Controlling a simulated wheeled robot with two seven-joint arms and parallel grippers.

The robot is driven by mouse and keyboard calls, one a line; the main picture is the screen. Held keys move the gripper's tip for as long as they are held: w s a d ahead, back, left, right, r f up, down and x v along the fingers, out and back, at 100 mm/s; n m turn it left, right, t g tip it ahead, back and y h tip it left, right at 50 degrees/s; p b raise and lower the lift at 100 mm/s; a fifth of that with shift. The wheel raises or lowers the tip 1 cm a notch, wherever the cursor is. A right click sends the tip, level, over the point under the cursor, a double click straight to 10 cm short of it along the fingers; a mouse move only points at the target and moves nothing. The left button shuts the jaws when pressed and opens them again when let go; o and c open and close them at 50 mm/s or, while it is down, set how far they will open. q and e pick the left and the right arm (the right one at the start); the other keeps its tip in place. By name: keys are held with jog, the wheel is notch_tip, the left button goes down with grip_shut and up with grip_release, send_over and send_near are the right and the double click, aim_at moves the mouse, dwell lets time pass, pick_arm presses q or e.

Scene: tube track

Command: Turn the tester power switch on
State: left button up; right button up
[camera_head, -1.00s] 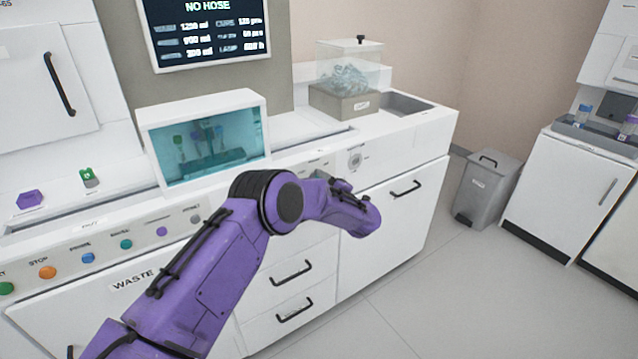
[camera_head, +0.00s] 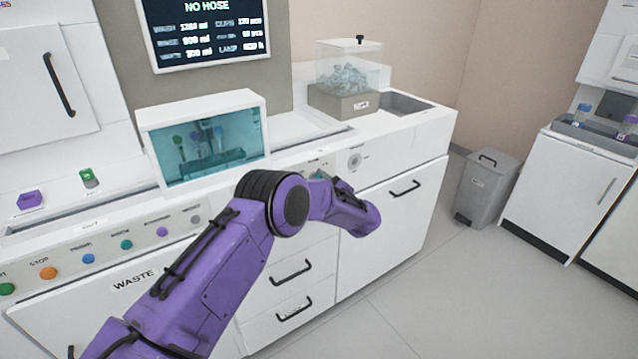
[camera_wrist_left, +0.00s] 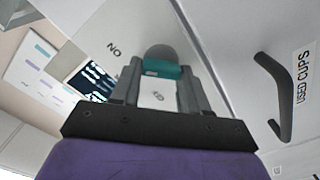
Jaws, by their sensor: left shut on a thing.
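My left arm reaches across the front of the white bench to its control panel. In the left wrist view my left gripper (camera_wrist_left: 158,97) is shut on a small white-and-teal part (camera_wrist_left: 158,92) in front of a round grey disc (camera_wrist_left: 161,54) on the panel. The letters "NO" stand beside it. In the head view the wrist mostly hides the gripper and this part. I cannot read a power label, so I cannot tell whether this is the tester switch or its position. My right gripper is not in view.
A round panel fitting (camera_head: 354,161) sits right of my wrist. Coloured buttons (camera_head: 125,244) line the panel at left. A teal-windowed box (camera_head: 205,140) and a clear-topped bin (camera_head: 346,78) stand on the bench. Drawer handles (camera_head: 291,272) project below.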

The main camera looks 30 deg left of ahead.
pick_arm(q)
jog(key=o, duration=0.8)
jog(key=shift+d, duration=0.1)
jog(key=b+v, duration=0.1)
jog(key=v, duration=0.9)
jog(key=shift+s+d+f, duration=0.1)
jog(key=shift+d, duration=0.1)
